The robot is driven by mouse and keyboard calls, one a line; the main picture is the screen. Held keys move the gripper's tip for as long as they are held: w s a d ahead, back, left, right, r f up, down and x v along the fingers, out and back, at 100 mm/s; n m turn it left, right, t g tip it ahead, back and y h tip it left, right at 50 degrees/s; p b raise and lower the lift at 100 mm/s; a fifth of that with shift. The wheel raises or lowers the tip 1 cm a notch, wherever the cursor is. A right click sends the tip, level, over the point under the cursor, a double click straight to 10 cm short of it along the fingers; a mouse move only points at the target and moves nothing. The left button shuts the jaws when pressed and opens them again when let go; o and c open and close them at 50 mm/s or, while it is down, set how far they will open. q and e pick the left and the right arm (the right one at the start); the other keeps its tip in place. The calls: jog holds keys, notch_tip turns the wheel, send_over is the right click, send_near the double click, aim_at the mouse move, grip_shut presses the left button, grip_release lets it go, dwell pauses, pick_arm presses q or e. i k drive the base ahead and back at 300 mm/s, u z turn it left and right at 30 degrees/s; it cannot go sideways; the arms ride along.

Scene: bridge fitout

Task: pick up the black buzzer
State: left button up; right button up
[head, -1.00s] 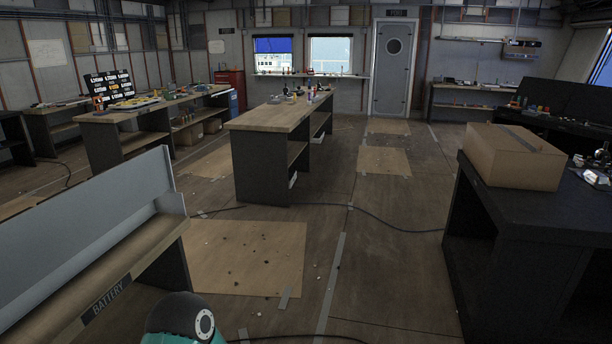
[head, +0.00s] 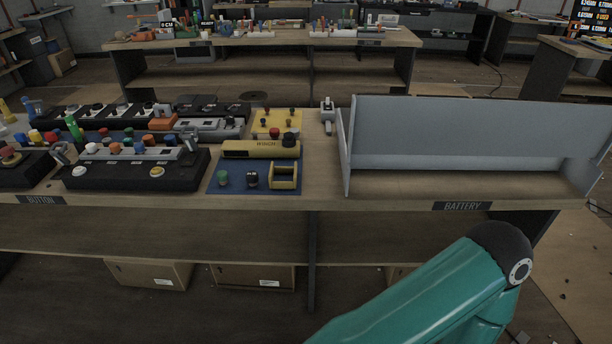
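I cannot tell for sure which thing is the black buzzer. A small black round piece (head: 252,179) sits on a blue mat (head: 234,185) in the middle of the workbench in the head view. Another dark round knob (head: 289,139) is on the yellow winch block (head: 260,150) just behind it. Neither of my grippers is in view; only a teal arm link of mine shows at the lower right.
Black control boxes (head: 138,175) with coloured buttons crowd the bench's left, near a BUTTON label. Cardboard boxes (head: 150,273) sit low under the bench. A second bench (head: 270,42) stands behind.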

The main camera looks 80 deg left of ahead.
aim_at(251, 177)
jog(key=z, duration=1.35)
jog(key=i, duration=0.1)
jog(key=u, duration=2.55)
jog(key=i, duration=0.25)
jog(key=u, duration=2.15)
jog(key=k, duration=0.6)
jog(key=u, duration=0.35)
jog(key=i, duration=1.85)
jog(key=z, duration=0.45)
